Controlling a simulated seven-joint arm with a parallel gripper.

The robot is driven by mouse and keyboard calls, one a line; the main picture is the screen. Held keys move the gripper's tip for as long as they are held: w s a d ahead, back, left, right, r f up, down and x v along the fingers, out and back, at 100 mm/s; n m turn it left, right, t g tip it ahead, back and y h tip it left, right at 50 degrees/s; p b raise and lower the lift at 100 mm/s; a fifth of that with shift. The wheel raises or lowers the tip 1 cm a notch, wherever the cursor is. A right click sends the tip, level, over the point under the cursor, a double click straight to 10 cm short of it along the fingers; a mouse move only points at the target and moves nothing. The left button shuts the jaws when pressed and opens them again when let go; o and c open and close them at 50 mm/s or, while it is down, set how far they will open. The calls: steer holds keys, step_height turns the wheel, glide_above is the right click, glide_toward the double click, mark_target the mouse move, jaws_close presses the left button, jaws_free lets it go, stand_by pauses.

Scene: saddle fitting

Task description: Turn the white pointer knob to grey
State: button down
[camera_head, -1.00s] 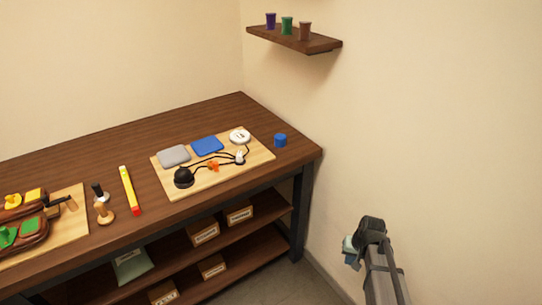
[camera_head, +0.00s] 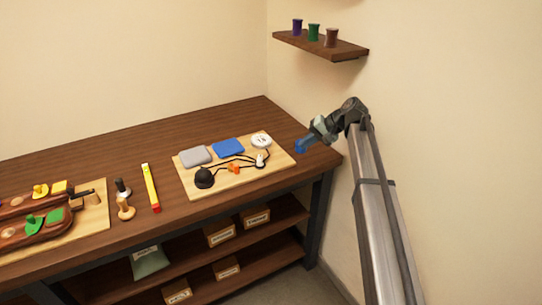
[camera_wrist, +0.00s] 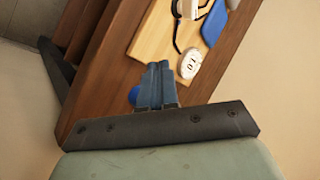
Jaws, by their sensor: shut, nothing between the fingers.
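The white pointer knob (camera_head: 260,159) stands on the right part of a light wooden board (camera_head: 226,185). Black lines run from it across the board toward the pads and a black dome. A grey pad (camera_head: 195,156) and a blue pad (camera_head: 228,147) lie along the board's back edge. In the wrist view a white part, probably the knob (camera_wrist: 187,8), is cut by the top edge. My gripper (camera_head: 306,141) is over the table's right end, right of the board and apart from the knob. Its fingers (camera_wrist: 157,68) are shut and empty.
A white round piece (camera_head: 261,141) is behind the knob. A black dome (camera_head: 204,178) and orange piece (camera_head: 234,169) are on the board. The wall is close on the right.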

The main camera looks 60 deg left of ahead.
mark_target(260, 160)
steer(key=shift+g, duration=0.6)
steer(key=x, duration=0.3)
steer(key=s+x, duration=0.1)
steer(key=x, duration=0.3)
steer(key=d+x, duration=0.1)
steer(key=x, duration=0.2)
steer(key=shift+s+r, duration=0.25)
steer(key=shift+s, duration=0.2)
steer(key=shift+s+a+r, duration=0.1)
steer(key=shift+s+a, duration=0.7)
steer(key=shift+s, duration=0.05)
steer(key=shift+s+a, duration=0.45)
steer(key=shift+s, duration=0.15)
